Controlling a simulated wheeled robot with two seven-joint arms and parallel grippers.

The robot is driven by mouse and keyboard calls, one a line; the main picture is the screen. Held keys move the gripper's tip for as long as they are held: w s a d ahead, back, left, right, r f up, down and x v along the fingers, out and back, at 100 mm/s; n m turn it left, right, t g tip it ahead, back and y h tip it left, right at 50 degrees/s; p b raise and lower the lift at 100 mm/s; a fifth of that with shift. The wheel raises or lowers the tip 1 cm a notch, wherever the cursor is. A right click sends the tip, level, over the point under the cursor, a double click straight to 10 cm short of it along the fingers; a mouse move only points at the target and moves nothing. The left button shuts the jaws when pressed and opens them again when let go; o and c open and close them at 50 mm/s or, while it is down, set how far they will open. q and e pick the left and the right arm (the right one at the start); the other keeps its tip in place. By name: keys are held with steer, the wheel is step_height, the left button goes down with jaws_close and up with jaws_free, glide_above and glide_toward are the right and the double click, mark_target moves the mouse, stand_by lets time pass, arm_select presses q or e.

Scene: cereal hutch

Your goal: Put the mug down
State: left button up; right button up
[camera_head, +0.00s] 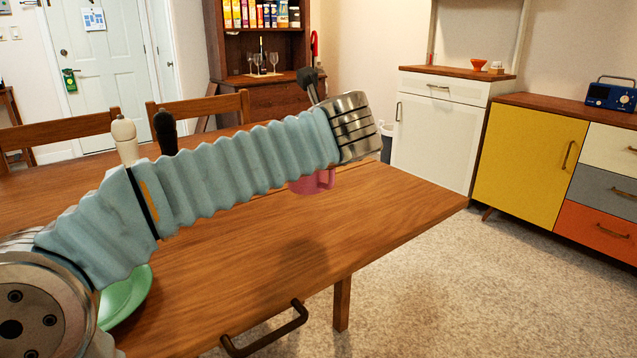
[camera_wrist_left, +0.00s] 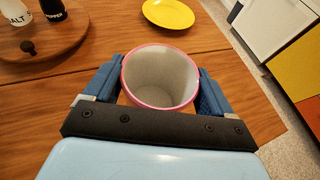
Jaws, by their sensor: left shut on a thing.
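The pink mug (camera_wrist_left: 160,78), with a pale inside, is upright with its open top towards the camera in the left wrist view. My left gripper (camera_wrist_left: 157,82) is shut on it, one blue finger on each side. In the head view the mug (camera_head: 312,183) shows as a pink patch below my left arm, which hides the rest of it and the fingers. It is over the wooden table (camera_head: 400,205); I cannot tell whether its base touches the top. My right gripper is not in view.
A yellow plate (camera_wrist_left: 168,13) lies beyond the mug. Salt (camera_wrist_left: 15,12) and pepper (camera_wrist_left: 54,10) shakers stand on a round wooden board (camera_wrist_left: 45,43). A green plate (camera_head: 124,298) is at the near left, partly hidden. Chairs line the far side; the table's right part is clear.

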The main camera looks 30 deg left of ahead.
mark_target(326, 179)
arm_select(q)
steer(key=w+f, duration=0.3)
steer(key=f, duration=0.1)
steer(key=shift+d+b, duration=0.3)
steer(key=shift+d, duration=0.05)
steer(key=shift+w+f+b, duration=0.15)
steer(key=shift+f+b, duration=0.1)
steer(key=shift+f, duration=0.65)
steer(key=shift+w+f+b, duration=0.15)
steer(key=shift+f+b, duration=0.1)
steer(key=shift+f, duration=0.6)
steer(key=shift+f, duration=0.1)
steer(key=shift+f, duration=0.15)
steer(key=o, duration=1.1)
steer(key=shift+d, duration=0.1)
